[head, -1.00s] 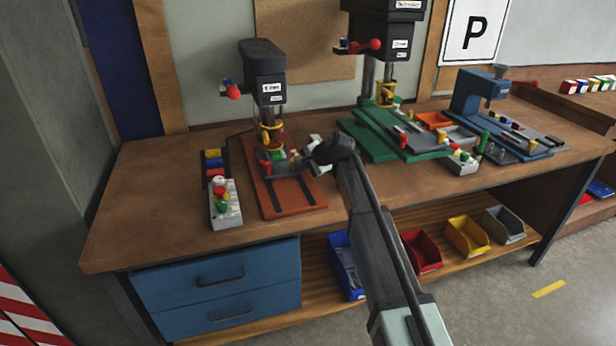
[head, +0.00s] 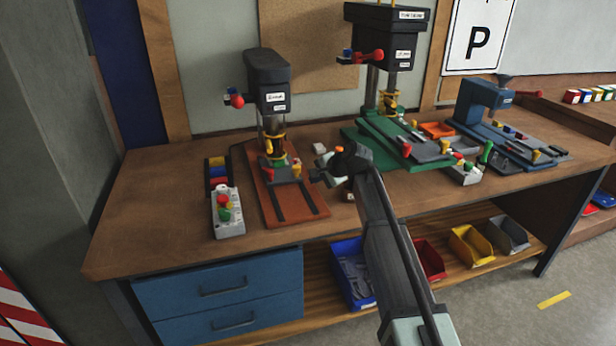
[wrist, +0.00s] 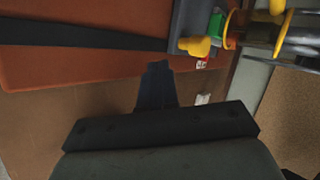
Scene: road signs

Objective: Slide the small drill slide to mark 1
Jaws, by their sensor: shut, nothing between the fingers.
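The small drill (head: 268,85) stands at the left of the bench on an orange-brown base (head: 290,207) with two dark slots. Its slide (head: 283,174), a grey plate with green, red and yellow parts, sits on the base below the drill. In the wrist view the slide (wrist: 188,22) shows at the top, with a yellow knob (wrist: 196,46) at its edge. My gripper (head: 318,175) is just right of the base in the head view, apart from the slide. Its shut fingers (wrist: 156,85) are empty and point toward the base edge. The mark numbers are not readable.
A grey control box (head: 227,214) with coloured buttons stands left of the base. A larger drill with a green base (head: 362,147) and a blue machine (head: 484,105) stand to the right. Small white blocks (head: 319,148) lie near my gripper. The front left of the bench is clear.

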